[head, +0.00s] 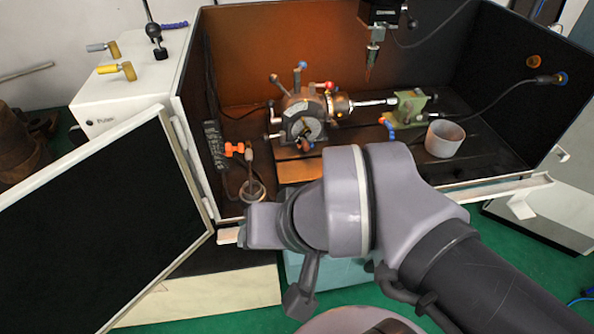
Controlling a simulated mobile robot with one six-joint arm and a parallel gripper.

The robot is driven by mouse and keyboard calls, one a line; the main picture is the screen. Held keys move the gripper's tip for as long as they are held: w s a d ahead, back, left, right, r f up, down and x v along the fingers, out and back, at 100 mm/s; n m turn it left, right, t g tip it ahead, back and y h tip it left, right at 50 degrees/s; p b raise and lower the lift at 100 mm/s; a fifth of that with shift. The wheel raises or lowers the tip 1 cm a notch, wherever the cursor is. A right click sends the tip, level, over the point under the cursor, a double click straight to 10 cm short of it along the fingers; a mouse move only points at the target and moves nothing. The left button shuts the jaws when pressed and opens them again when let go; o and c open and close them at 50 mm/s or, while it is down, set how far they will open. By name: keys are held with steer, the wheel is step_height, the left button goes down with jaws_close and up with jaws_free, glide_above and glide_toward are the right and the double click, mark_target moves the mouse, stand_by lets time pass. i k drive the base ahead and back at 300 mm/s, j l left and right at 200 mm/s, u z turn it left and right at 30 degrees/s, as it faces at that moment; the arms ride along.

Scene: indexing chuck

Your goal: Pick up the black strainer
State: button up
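I cannot pick out a black strainer for certain in the head view. A small round, pale-rimmed piece (252,191) with a dark inside and an upright rod sits at the front left of the machine enclosure. It is too small to tell what it is. A grey open cylinder (444,139) stands at the right on the enclosure floor. My arm reaches in from the lower right, and its wrist end lies in front of the enclosure's front edge, just below the round piece. My gripper's fingers cannot be made out, nor whether they hold anything.
The open enclosure holds an indexing chuck (304,121), a green tailstock (409,106) and a spindle head (381,14) above. An open door (95,225) takes up the left front. A white box (125,85) stands behind it. My arm hides part of the front edge.

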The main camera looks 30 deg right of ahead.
mark_target(251, 189)
steer(key=z, duration=0.1)
steer(key=i+j, duration=0.25)
steer(key=i, duration=0.15)
steer(key=i+j, duration=0.2)
steer(key=i, duration=0.2)
